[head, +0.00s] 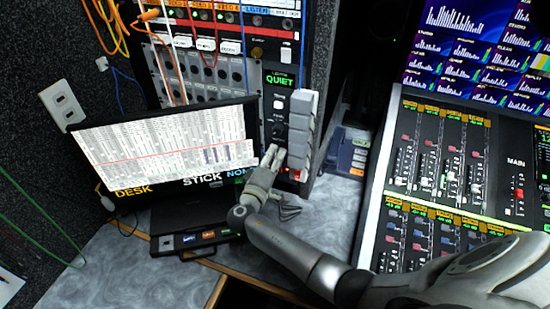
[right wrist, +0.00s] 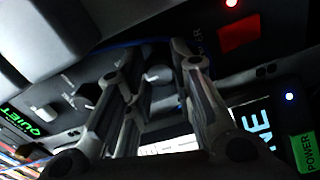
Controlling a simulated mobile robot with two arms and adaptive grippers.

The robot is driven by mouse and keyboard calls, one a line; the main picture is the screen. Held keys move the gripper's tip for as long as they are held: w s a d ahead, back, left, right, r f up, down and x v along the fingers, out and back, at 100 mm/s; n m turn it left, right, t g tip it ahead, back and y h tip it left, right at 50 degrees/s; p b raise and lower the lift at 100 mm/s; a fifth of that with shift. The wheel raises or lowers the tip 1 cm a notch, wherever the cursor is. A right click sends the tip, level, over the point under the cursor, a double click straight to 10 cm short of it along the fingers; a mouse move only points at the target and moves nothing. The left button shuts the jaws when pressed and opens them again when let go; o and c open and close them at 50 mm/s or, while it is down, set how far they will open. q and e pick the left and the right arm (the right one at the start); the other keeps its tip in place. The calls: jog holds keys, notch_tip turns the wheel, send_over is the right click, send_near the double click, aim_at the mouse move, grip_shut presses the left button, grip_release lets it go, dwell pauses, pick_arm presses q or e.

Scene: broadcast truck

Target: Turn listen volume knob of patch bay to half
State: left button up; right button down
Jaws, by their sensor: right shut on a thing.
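The patch bay (head: 210,75) stands at the back, with a narrow black panel at its right side under a green lit QUIET sign (head: 278,81); the sign also shows in the right wrist view (right wrist: 20,122). My right gripper (head: 273,157) is at the lower part of this panel. In the right wrist view, its fingers (right wrist: 152,76) are on either side of a small pale knob, the listen volume knob (right wrist: 158,74), and are shut on it. The knob's label and pointer cannot be read. Another knob (right wrist: 80,94) sits between it and the sign. My left gripper is not in view.
A grey blocky unit (head: 301,112) juts out just right of the panel. A tilted monitor (head: 165,145) stands close on the left, above a small black box (head: 195,218). A mixing console (head: 440,165) fills the right. Some grey desk top (head: 325,215) is bare.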

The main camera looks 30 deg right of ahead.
jog(key=n, duration=0.4)
jog(key=shift+w+r+n+p, duration=0.1)
jog(key=shift+r+n+p, duration=0.1)
jog(key=shift+n+p, duration=0.15)
jog(key=shift+a+f+n+p, duration=0.1)
jog(key=shift+n+p, duration=0.45)
jog(key=shift+n, duration=1.3)
jog(key=c, duration=1.5)
grip_release()
jog(key=shift+f, duration=0.15)
jog(key=v, duration=1.2)
